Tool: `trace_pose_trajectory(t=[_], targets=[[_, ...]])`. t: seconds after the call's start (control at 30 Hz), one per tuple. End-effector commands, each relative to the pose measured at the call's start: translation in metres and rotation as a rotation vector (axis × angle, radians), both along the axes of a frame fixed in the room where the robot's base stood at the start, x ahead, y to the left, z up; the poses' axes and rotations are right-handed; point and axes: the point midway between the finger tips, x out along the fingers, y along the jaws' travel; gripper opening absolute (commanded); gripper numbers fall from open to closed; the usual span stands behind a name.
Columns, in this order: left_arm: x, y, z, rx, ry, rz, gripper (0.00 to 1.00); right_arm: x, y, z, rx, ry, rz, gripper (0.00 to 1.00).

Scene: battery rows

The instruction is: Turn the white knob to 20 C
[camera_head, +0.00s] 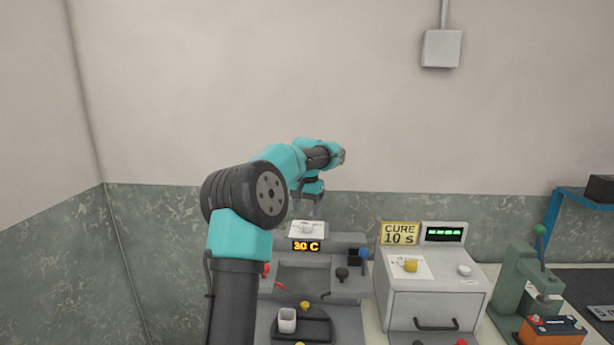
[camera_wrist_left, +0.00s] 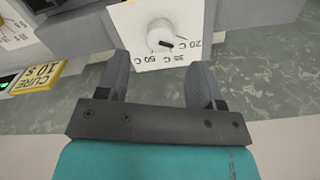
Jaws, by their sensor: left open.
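The white knob (camera_head: 306,227) sits on a white dial plate on top of the grey machine, above a display (camera_head: 306,246) that reads 30 C. In the left wrist view the knob (camera_wrist_left: 160,32) is round, with a black pointer mark between the 20 C and 35 C labels; a 50 C label is also printed on the dial plate (camera_wrist_left: 128,20). My left gripper (camera_head: 307,207) is above the knob in the head view. In the left wrist view its fingers (camera_wrist_left: 161,62) are apart, with nothing between them, and the knob lies beyond the tips. My right gripper is not in view.
A grey cure box (camera_head: 435,305) with a yellow knob (camera_head: 411,265) and a white button (camera_head: 464,270) stands to the right. A green press (camera_head: 522,285) and an orange battery (camera_head: 553,330) are farther right.

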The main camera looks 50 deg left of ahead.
Motion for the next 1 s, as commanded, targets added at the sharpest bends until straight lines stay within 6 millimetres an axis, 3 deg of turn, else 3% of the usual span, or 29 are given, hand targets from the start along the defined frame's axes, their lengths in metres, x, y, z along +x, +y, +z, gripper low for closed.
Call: trace_pose_trajectory(t=[0.3, 0.5, 0.7, 1.0], targets=[[0.001, 0.0, 0.061, 0.001, -0.004, 0.001, 0.61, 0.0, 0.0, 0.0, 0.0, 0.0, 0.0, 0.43], [0.0, 0.0, 0.092, 0.001, -0.003, 0.001, 0.61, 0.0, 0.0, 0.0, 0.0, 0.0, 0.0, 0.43], [0.001, 0.0, 0.111, 0.002, -0.002, 0.001, 0.61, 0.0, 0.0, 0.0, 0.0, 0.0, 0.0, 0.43], [0.0, 0.0, 0.118, 0.0, 0.001, 0.001, 0.61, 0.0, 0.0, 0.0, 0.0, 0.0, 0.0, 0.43]])
